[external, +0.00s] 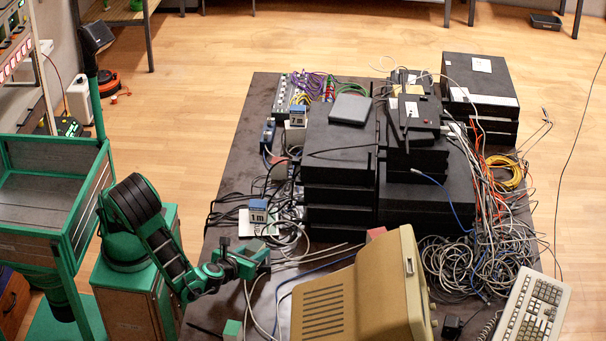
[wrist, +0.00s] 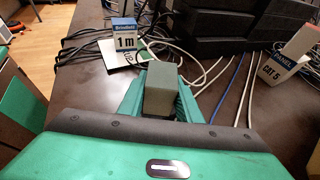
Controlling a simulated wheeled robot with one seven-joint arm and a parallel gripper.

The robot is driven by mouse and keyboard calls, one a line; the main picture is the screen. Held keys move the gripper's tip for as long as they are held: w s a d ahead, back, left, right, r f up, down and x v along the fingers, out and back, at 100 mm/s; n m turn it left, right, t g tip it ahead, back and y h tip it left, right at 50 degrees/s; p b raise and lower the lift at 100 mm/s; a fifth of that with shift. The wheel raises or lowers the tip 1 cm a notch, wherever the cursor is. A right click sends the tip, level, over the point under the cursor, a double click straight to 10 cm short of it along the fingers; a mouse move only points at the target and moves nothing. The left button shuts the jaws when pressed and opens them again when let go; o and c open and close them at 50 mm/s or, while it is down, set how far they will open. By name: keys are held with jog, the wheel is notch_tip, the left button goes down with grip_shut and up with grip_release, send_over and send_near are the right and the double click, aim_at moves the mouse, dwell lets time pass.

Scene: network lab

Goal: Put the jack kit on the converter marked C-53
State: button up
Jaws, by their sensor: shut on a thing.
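My gripper (external: 246,262) is shut on a small grey box (wrist: 160,90) above the near left part of the dark table. In the wrist view my green fingers (wrist: 158,100) press on its two sides, and its visible faces show no readable label. It may be the jack kit; I cannot confirm that from print. No marking C-53 is readable in either view, so I cannot tell which device is that converter. A flat white device (external: 247,229) lies past my gripper, with a blue and white box marked 1 m (external: 258,212) on it.
A beige monitor (external: 360,290) stands right of my gripper. Black device stacks (external: 340,165) fill the middle, with a flat grey box (external: 350,108) on top. A red and white CAT 5 panel box (wrist: 285,62) is at the right in the wrist view. Loose cables (external: 460,265) cover much of the table.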

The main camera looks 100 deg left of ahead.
jog(key=o, duration=1.1)
jog(key=shift+d+r, duration=0.1)
jog(key=v, duration=1.2)
jog(key=s+n+g+h, duration=0.5)
jog(key=s+n+h, duration=0.1)
jog(key=s+n, duration=0.15)
jog(key=shift+s+d+r+n+h, duration=0.5)
jog(key=shift+s+r+n+h, duration=0.75)
jog(key=shift+s+r, duration=0.65)
jog(key=shift+s+d+r+n+h, duration=0.45)
jog(key=shift+s+r+n+h, duration=0.45)
jog(key=shift+s+r+n, duration=0.95)
jog(key=shift+s+d+r+n+h, duration=0.5)
jog(key=shift+s+r+n+h, duration=0.6)
jog(key=shift+s+r, duration=0.8)
